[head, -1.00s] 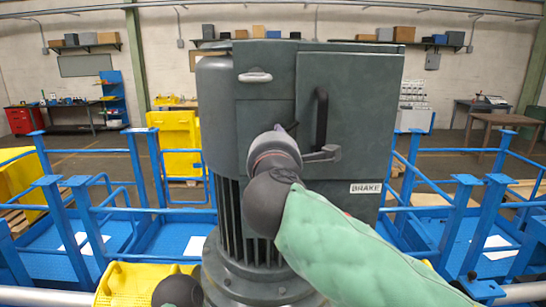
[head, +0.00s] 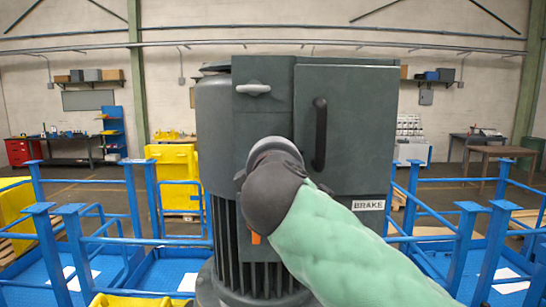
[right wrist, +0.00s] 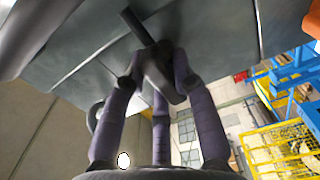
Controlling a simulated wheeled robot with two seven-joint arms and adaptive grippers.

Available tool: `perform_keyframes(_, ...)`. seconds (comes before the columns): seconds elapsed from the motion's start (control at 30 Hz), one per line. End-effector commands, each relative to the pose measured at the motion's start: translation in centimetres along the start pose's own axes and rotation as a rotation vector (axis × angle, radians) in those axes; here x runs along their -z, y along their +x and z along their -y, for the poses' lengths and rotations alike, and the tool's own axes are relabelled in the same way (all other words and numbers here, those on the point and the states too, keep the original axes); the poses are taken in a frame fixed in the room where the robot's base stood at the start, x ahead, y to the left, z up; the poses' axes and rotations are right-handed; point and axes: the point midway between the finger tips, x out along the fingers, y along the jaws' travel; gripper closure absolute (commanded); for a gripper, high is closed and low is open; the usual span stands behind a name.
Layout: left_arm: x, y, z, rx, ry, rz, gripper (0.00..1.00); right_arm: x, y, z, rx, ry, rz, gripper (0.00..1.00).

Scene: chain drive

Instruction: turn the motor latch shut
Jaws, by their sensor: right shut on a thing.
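The grey-green motor housing (head: 345,110) stands upright in the middle of the head view. Its door has a black handle (head: 319,133), and a light grey latch-like handle (head: 254,89) sits at its upper left. My right gripper (head: 273,150) is against the housing's front, seen from behind, so its fingertips are hidden there. In the right wrist view my right gripper (right wrist: 162,68) has its fingers closed around a dark lever (right wrist: 138,25) beside the housing face, which I take for the motor latch. My left gripper is not in view.
Blue railings (head: 470,240) flank the motor on both sides. A yellow cabinet (head: 175,175) stands behind on the left. A small orange part (head: 256,238) shows below my right wrist. A BRAKE label (head: 368,205) is beside my green sleeve. A workbench (head: 500,150) stands far right.

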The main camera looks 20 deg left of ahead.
Motion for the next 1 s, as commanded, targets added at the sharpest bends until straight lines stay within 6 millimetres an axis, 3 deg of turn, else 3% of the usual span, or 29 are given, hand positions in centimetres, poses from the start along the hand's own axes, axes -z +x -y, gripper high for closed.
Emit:
perform_keyframes(0.47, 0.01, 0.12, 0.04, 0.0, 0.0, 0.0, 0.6, -0.02, 0.05, 0.12, 0.003, 0.016, 0.002, 1.0)
perform_keyframes(0.5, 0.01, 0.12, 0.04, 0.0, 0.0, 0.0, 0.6, -0.02, 0.05, 0.12, 0.003, 0.016, 0.002, 0.7)
perform_keyframes(0.6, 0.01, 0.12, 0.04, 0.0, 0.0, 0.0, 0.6, -0.02, 0.05, 0.12, 0.003, 0.015, 0.002, 0.48)
perform_keyframes(1.0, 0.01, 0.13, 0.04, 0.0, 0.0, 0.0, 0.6, 0.03, -0.41, 0.02, 0.001, 0.014, 0.0, 0.48)
